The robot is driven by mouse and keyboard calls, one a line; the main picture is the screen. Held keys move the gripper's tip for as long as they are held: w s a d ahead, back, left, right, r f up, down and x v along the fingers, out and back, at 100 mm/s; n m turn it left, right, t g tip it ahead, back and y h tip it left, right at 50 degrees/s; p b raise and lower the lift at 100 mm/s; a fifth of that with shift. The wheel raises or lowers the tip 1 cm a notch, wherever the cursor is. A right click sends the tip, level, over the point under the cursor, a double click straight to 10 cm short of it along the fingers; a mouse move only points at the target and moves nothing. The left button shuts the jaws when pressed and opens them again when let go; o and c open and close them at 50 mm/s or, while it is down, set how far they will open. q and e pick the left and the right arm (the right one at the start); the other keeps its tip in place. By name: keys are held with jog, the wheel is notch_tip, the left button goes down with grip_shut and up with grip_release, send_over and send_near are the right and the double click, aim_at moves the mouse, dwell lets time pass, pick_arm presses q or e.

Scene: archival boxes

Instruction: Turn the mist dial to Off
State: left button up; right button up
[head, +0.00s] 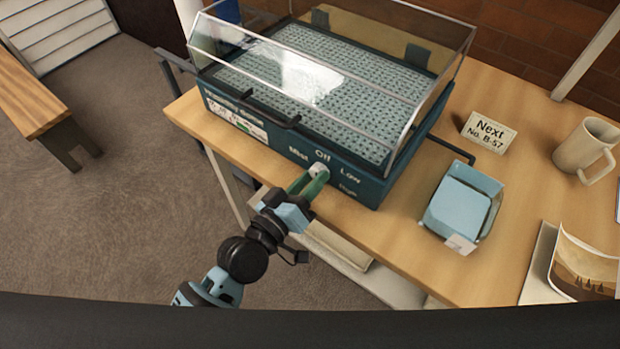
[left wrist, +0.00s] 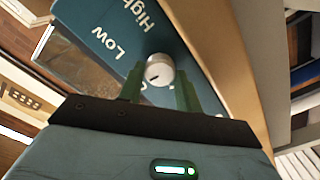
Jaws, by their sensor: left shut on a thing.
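The mist dial (head: 318,169) is a small light grey knob on the front of the teal humidifying box (head: 372,190). "Off" is printed above it, "Low" to its right and "High" lower right. In the left wrist view, the dial (left wrist: 160,68) sits between the two green fingers of my left gripper (left wrist: 160,88), which is shut on it. A small dark mark shows on the lower left of the knob's face, on the side away from "High". In the head view, my left gripper (head: 312,182) partly covers the knob. My right gripper is not in view.
The box has a clear lid (head: 330,60) and a dark front handle (head: 268,115). On the wooden table (head: 400,240) to the right are a blue tray (head: 462,205), a "Next No. B-57" card (head: 489,132) and a mug (head: 582,150). Open floor lies left.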

pick_arm(q)
jog(key=shift+n, duration=0.6)
jog(key=o, duration=1)
jog(key=v, duration=0.7)
jog(key=shift+s+a, duration=0.25)
jog(key=shift+s, duration=0.05)
